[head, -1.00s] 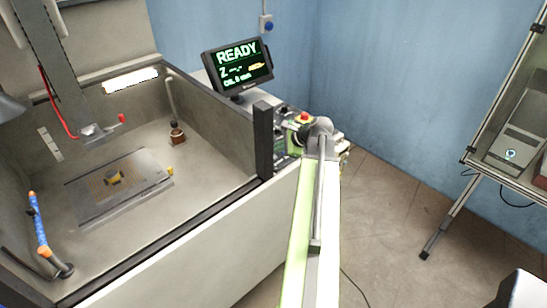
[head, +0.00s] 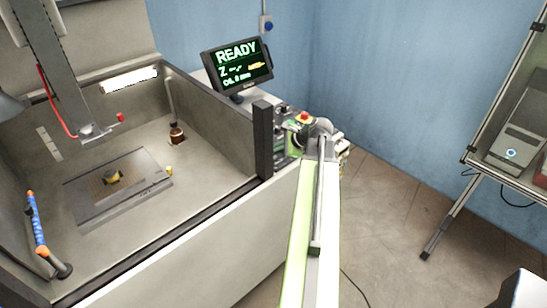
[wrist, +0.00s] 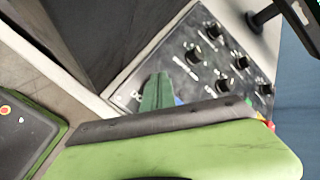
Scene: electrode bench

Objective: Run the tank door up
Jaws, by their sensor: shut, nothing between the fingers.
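The tank (head: 215,115) is the grey-walled basin at the left of the head view, open at the top. Its pale front panel (head: 200,260) has a dark rail along the top edge; I cannot tell whether this panel is the door. A control panel (head: 283,128) with a red button (head: 303,118) is at the tank's right end. In the wrist view the panel (wrist: 207,60) shows several black knobs. My gripper (wrist: 158,90) is shut and empty, its green fingertips in front of the panel's lower edge. I cannot tell whether they touch it. My arm hides part of the panel.
A screen (head: 238,66) reading READY stands behind the control panel. A dark post (head: 263,140) rises at the tank's corner. In the tank are a metal plate (head: 140,188) and a blue-orange hose (head: 38,225). A shelf rack (head: 455,205) stands right.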

